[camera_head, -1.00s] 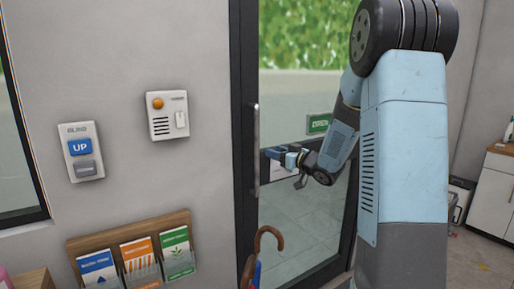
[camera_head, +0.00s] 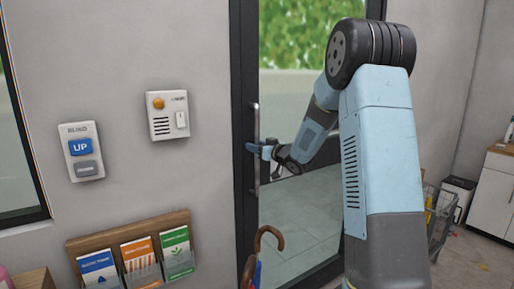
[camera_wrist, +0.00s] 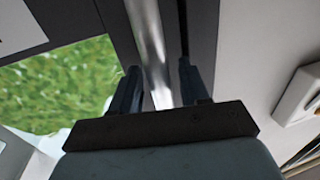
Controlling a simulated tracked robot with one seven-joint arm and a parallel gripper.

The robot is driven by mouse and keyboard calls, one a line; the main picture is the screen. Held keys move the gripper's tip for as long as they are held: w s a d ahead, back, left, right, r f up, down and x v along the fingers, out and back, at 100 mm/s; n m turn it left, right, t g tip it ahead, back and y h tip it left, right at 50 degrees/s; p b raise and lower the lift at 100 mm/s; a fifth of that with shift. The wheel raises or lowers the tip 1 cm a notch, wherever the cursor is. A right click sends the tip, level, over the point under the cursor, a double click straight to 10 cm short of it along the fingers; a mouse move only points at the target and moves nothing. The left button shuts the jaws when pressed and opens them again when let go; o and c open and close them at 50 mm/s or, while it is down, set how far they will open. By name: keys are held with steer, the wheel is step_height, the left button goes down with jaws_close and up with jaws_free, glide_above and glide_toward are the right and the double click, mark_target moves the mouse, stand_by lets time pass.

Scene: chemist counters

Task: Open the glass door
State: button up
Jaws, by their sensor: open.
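The glass door (camera_head: 300,224) has a dark frame and looks closed. Its upright metal handle (camera_head: 256,115) is on the left side of the door. My gripper (camera_head: 254,149) is at the handle, about halfway along its length. In the wrist view, my gripper (camera_wrist: 157,80) is open, with one dark finger on each side of the silver handle bar (camera_wrist: 147,35). I cannot tell whether either finger touches the bar. Part of the handle is hidden behind my gripper in the head view.
Left of the door, the wall holds an UP/down switch (camera_head: 81,151), an intercom box (camera_head: 167,115) and a leaflet rack (camera_head: 130,238). An umbrella (camera_head: 266,240) stands below the handle. A wire cart (camera_head: 441,225) and a white cabinet (camera_head: 490,200) are at right.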

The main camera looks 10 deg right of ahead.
steer(key=shift+c, duration=0.2)
jaws_close()
stand_by(0.3)
